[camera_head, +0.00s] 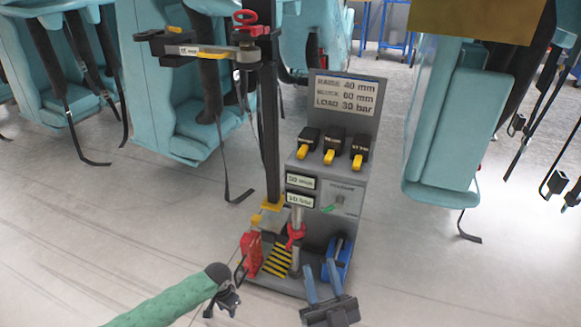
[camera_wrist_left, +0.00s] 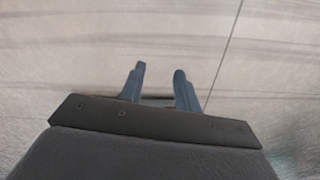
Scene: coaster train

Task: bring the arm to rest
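My left arm comes in from the lower left in a green sleeve. Its dark left gripper (camera_head: 222,308) hangs low over the floor, to the left of the grey console's base. In the left wrist view the blue fingers of the left gripper (camera_wrist_left: 160,70) stand apart, with only pale floor between and beyond them. My right gripper (camera_head: 320,272) is at the bottom of the head view, in front of the console's base. Its two blue fingers point up in the picture and stand apart, with nothing seen between them. The rest of the right arm is out of view.
The grey console (camera_head: 352,190) has a sign (camera_head: 346,94) and several yellow-handled levers. Teal seats (camera_head: 455,130) hang around. The lower left and right floor is clear.

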